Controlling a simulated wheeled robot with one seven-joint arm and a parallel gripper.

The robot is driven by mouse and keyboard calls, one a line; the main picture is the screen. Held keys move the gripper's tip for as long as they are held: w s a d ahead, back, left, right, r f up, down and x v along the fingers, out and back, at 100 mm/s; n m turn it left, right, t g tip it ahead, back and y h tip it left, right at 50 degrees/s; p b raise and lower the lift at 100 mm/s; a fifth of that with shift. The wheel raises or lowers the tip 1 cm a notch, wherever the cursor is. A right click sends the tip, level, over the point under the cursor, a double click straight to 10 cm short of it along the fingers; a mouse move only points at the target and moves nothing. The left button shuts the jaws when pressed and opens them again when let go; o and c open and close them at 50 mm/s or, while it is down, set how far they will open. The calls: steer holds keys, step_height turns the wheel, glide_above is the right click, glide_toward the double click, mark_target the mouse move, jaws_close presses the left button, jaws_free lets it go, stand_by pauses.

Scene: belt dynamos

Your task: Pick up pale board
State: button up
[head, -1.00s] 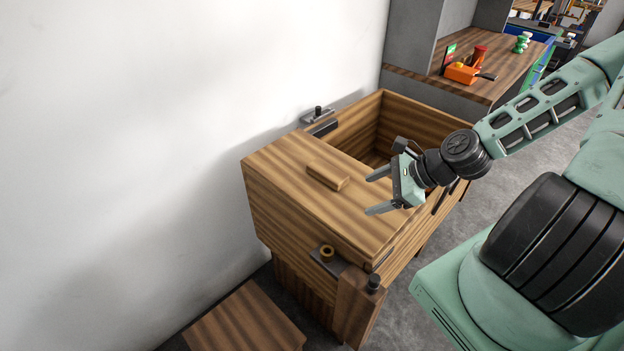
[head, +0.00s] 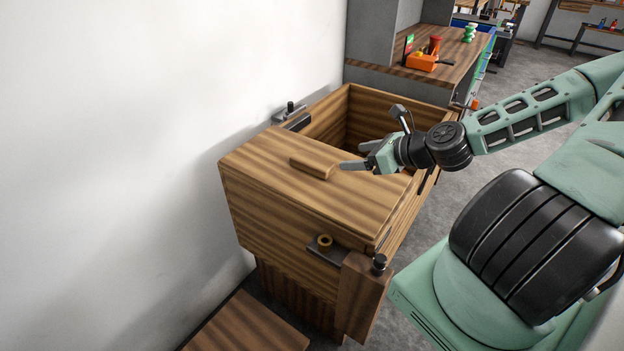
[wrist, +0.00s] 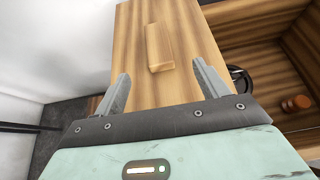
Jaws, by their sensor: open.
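The pale board (head: 313,167) is a small, light wooden block lying flat on the striped wooden top of a cabinet. In the wrist view the pale board (wrist: 158,47) lies ahead of the fingertips, roughly centred between them. My gripper (head: 356,156) is open and empty, just right of the board in the head view. In the wrist view both fingers of my gripper (wrist: 161,71) show apart, with bare wood between them. The fingers do not appear to touch the board.
The wooden cabinet (head: 290,210) has an open compartment (head: 365,105) behind its top. A brown round piece (wrist: 296,103) lies inside it. The white wall (head: 120,130) stands close on the left.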

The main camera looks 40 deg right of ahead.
steer(key=shift+w+a+f+b, duration=0.15)
steer(key=shift+w+f+b, duration=0.1)
steer(key=shift+f+b, duration=0.25)
glide_toward(314, 161)
steer(key=shift+x, duration=4.25)
steer(key=shift+c, duration=0.3)
jaws_close()
